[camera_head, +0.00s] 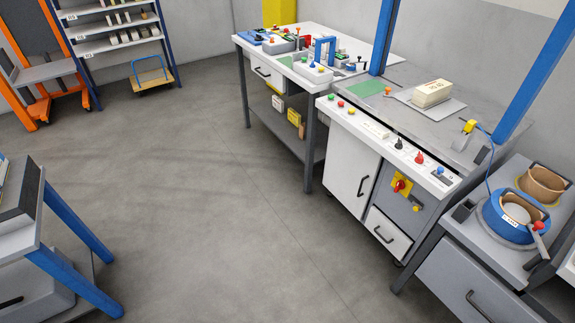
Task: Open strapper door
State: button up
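The strapper (395,110) stands right of centre, a grey-topped machine with a tall blue arch over it. Its white front door (346,165) appears shut, flush with the front. A black vertical handle (363,187) sits near the door's right edge. To the right of the door is a grey panel with a red switch on a yellow plate (400,187). A white drawer (387,235) with a black handle is below that panel. My gripper is not in view.
A wide clear grey floor (230,220) lies before the strapper. A workbench (285,115) adjoins its left side, and a counter with a blue strap reel (510,215) its right. A blue-legged table (70,280) stands at left. A wrapped bundle (432,93) lies on the strapper top.

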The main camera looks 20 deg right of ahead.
aim_at(351, 168)
jog(key=i+j+u, duration=0.1)
jog(key=i+u, duration=0.3)
jog(key=i, duration=1.35)
jog(key=i+j+z, duration=0.1)
jog(key=i+z, duration=0.35)
jog(key=i+j+z, duration=0.25)
jog(key=z, duration=0.2)
jog(key=i+j+z, duration=0.7)
jog(key=j+z, duration=0.15)
jog(key=i+j+z, duration=0.2)
jog(key=j, duration=0.2)
jog(key=j+z, duration=0.2)
jog(key=j, duration=0.2)
jog(key=i+j+z, duration=0.25)
jog(key=j, duration=0.2)
jog(key=k, duration=0.1)
